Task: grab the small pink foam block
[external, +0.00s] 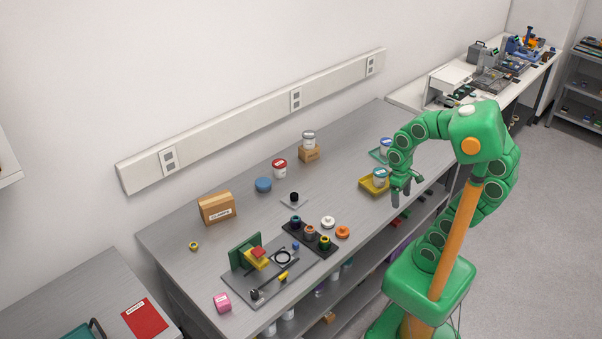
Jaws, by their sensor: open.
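The small pink block (222,302) sits at the near left end of the grey bench, beside the left corner of a dark base plate. A darker mark shows on its face, too small to read. My gripper (400,199) hangs pointing down at the bench's right part, just right of a yellow tray. It is open, with nothing seen between its fingers. It is far to the right of the pink block. Nothing hides the block.
The dark plate (250,287) carries a green upright, red and yellow pieces and a ring. Right of it stands a black holder (323,246) with several coloured rings. A cardboard box (216,208) stands behind. The yellow tray (366,189) holds a jar.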

